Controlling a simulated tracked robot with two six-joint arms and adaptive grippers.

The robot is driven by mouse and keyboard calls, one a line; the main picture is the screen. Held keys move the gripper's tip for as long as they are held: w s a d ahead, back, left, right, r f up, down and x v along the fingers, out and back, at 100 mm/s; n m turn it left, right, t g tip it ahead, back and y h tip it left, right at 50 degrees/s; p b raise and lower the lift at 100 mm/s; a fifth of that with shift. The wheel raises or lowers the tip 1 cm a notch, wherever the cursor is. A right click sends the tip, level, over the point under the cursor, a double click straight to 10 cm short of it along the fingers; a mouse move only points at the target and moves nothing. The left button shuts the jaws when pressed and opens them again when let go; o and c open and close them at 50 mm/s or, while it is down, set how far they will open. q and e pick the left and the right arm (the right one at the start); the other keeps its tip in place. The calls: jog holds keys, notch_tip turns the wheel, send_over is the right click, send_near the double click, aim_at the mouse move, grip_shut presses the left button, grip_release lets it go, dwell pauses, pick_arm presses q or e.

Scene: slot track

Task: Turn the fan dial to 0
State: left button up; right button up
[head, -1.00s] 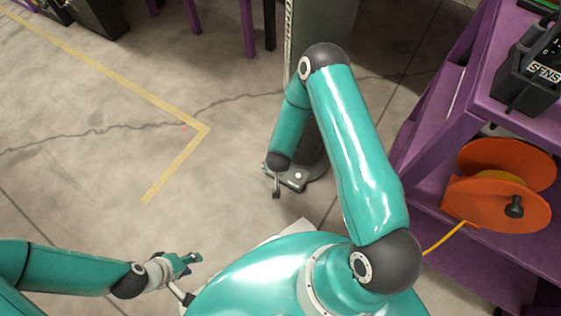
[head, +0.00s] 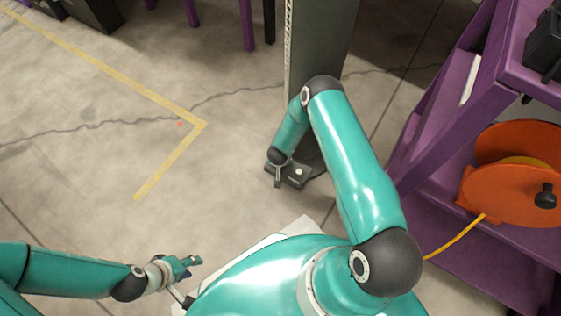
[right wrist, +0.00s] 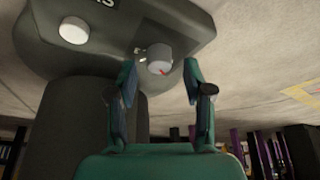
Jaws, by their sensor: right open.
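The stand's dark column (head: 320,40) rises behind the right arm. A purple shelf (head: 430,140) holds an orange cable reel (head: 500,185) with a yellow cable on the right. Yellow tape (head: 165,165) marks open floor on the left.

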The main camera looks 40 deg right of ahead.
jog(key=shift+w+d+f, duration=0.15)
jog(key=shift+w+f, duration=0.05)
jog(key=shift+f, duration=0.45)
grip_shut()
jog(key=shift+n+t+y+b, duration=0.35)
jog(key=shift+n+y, duration=0.15)
jog(key=shift+n, duration=1)
grip_release()
